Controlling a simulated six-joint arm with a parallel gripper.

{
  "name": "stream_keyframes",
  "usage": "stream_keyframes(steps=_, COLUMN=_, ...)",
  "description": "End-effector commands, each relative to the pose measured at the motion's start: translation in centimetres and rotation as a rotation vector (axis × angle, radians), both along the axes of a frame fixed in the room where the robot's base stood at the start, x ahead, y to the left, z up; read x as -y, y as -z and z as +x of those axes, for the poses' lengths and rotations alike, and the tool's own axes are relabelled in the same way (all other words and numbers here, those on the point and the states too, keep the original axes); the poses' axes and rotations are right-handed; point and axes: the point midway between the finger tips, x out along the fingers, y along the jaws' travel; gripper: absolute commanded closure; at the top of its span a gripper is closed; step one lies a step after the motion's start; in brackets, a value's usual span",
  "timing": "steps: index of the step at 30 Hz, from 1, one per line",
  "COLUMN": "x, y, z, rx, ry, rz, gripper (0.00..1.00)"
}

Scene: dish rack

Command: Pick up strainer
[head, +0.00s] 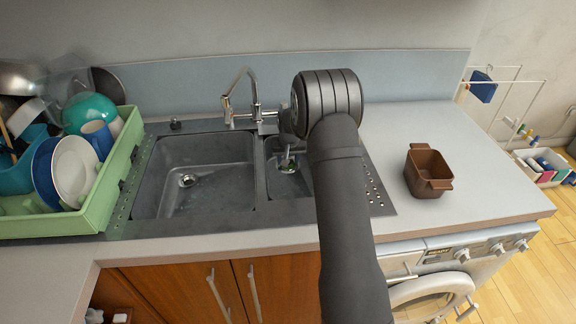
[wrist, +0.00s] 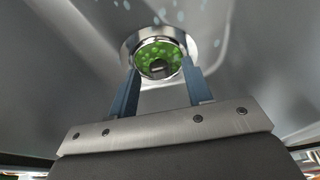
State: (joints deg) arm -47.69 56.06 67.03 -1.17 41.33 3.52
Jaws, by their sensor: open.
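The strainer (wrist: 148,54) is a small round metal cup with a shiny rim and green bits inside. It sits at the bottom of the right, smaller sink basin (head: 290,186), and only a bit of it (head: 288,164) shows in the head view. My gripper (wrist: 160,68) is open, with its two blue fingers pointing at the strainer. In the wrist view the fingertips overlap the strainer's near left and right sides; I cannot tell whether they touch it. In the head view my arm hides most of the gripper and part of the basin.
The faucet (head: 252,98) stands behind the basins, close to my arm. The larger left basin (head: 195,175) is empty. A green dish rack (head: 112,170) with plates and bowls stands at the left. A brown pot (head: 428,170) stands on the right counter, with clear space around it.

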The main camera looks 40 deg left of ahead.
Motion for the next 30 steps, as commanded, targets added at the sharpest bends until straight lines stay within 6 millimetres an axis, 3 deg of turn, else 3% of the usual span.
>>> stream_keyframes(steps=3, x=0.0, y=-0.1, z=0.0, rx=0.000, ry=0.000, rz=0.000, gripper=0.55)
stream_keyframes(steps=10, x=0.0, y=-0.1, z=0.0, rx=0.000, ry=0.000, rz=0.000, gripper=1.00)
stream_keyframes(steps=20, x=0.0, y=-0.5, z=0.0, rx=0.001, ry=0.000, rz=0.001, gripper=1.00)
stream_keyframes(steps=30, x=0.0, y=-6.6, z=0.0, rx=0.002, ry=-0.001, rz=0.003, gripper=1.00)
